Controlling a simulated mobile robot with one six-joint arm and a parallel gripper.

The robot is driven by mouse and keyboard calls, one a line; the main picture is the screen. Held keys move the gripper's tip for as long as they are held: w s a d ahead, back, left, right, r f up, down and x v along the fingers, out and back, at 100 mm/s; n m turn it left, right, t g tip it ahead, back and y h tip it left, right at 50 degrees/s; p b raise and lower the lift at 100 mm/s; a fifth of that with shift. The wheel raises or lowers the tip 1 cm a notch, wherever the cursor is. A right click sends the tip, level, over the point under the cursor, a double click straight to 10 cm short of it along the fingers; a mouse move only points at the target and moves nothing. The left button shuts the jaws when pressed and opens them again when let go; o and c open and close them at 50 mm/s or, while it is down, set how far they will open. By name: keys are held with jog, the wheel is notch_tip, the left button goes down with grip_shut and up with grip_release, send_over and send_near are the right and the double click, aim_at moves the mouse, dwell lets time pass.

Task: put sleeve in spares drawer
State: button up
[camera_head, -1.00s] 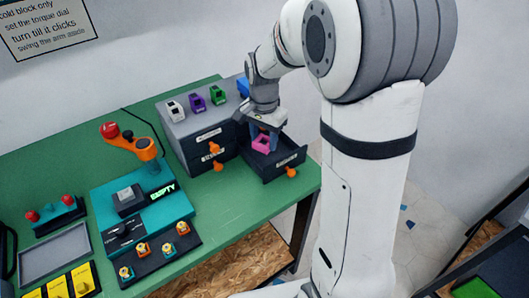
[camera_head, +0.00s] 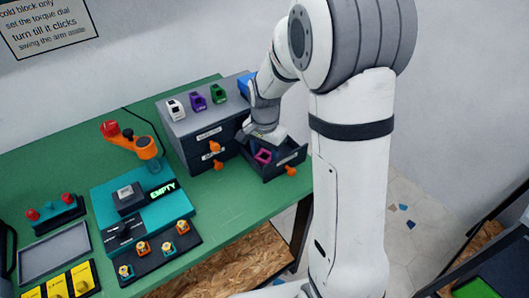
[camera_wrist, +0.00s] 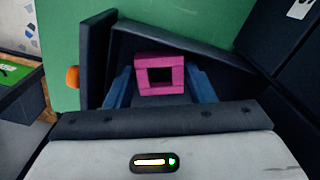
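The pink sleeve (camera_head: 263,156) is inside the open drawer (camera_head: 285,164) at the lower right of the dark cabinet, low between its walls. In the wrist view the sleeve (camera_wrist: 160,64) shows its square opening, with a blue finger against each side. My gripper (camera_wrist: 160,80) is shut on the sleeve and points down into the drawer (camera_wrist: 205,52). In the head view my gripper (camera_head: 264,148) partly hides the drawer's interior. I cannot tell whether the sleeve touches the drawer floor.
White, purple and green blocks (camera_head: 197,103) and a blue item (camera_head: 245,84) stand on the cabinet (camera_head: 200,130). Two closed drawers with orange knobs (camera_head: 215,147) are left of the open one. A teal station (camera_head: 125,205) and an orange arm (camera_head: 140,147) stand farther left.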

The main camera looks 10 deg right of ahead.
jog(key=shift+o, duration=0.2)
notch_tip(320, 180, up, 11)
jog(key=s+d+r+n+t, duration=0.1)
jog(key=s+n, duration=0.3)
jog(key=s, duration=0.5)
jog(key=s+d+r+n+t, duration=0.1)
jog(key=s+n, duration=0.4)
jog(key=s, duration=0.5)
jog(key=shift+s+d+t+p, duration=0.3)
jog(key=shift+d, duration=0.1)
jog(key=shift+c, duration=0.3)
